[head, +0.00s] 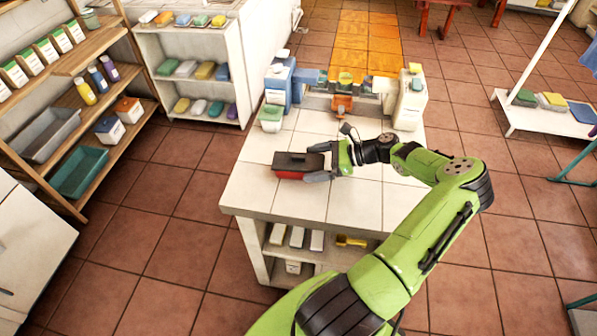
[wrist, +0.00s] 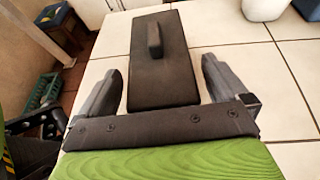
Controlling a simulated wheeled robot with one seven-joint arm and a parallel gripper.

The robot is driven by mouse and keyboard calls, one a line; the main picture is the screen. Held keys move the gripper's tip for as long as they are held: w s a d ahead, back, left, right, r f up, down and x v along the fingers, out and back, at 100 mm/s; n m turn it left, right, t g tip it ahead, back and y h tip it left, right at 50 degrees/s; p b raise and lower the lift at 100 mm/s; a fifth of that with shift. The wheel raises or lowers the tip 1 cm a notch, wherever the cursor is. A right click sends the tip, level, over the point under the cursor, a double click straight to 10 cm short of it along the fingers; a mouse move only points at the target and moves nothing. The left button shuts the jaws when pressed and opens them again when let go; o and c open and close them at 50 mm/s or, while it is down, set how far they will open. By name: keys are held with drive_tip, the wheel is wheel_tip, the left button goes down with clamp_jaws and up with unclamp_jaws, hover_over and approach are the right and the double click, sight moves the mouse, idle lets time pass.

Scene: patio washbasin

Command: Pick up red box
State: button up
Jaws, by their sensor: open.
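The red box (head: 287,174) lies on the white tiled counter (head: 262,192), near its left edge in the head view. It has red sides and a dark lid with a raised handle. In the wrist view the box's dark top (wrist: 163,75) and upright handle (wrist: 155,40) show ahead of my gripper. My gripper (wrist: 160,80) is open, with one finger on each side of the box's near end and a gap on both sides. In the head view my gripper (head: 322,163) is at the box's right end. The far finger is partly hidden there.
A blue dispenser (head: 278,85), a green-lidded container (head: 271,118) and a white bottle (head: 410,98) stand at the counter's back. An orange item (head: 342,106) is between them. Shelves (head: 120,130) stand at left. The counter's front tiles are clear.

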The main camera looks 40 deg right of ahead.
drive_tip(key=x, duration=0.2)
drive_tip(key=shift+w+a+f, duration=0.15)
drive_tip(key=shift+w+a, duration=0.05)
drive_tip(key=shift+w, duration=0.05)
drive_tip(key=c, duration=1)
